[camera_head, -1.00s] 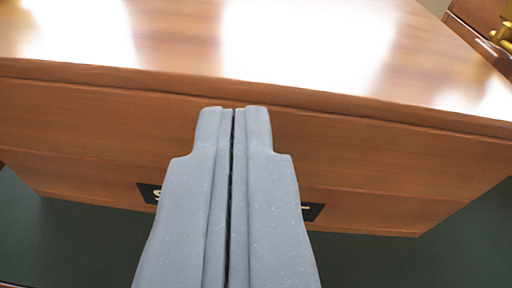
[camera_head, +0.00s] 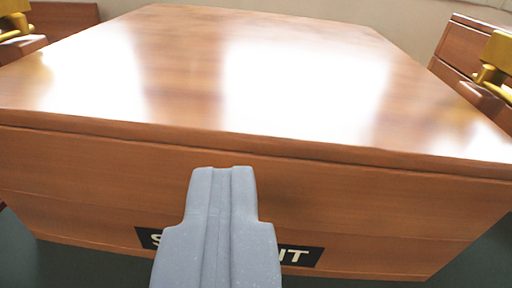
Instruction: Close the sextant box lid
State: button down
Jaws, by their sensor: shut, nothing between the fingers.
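The sextant box (camera_head: 400,210) is a polished wooden box that fills most of the view, with its front face towards me. Its lid (camera_head: 180,70) lies flat on top, and only a thin dark line shows between lid and front face. A black label (camera_head: 305,256) with pale letters sits low on the front, partly hidden by my gripper. My gripper (camera_head: 222,172) is shut and empty. Its tips show in front of the front face, just below the lid edge; I cannot tell whether they touch it.
Yellow metal objects on wooden pieces stand at the far left (camera_head: 14,22) and at the right (camera_head: 496,62). A pale wall (camera_head: 420,20) is behind the box. Dark green surface (camera_head: 70,262) shows below the box.

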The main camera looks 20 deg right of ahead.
jog(key=s+a+f+p, duration=0.1)
jog(key=s+f, duration=0.2)
jog(key=s, duration=0.4)
jog(key=shift+a+f, duration=0.3)
jog(key=shift+f, duration=0.05)
dwell(0.6)
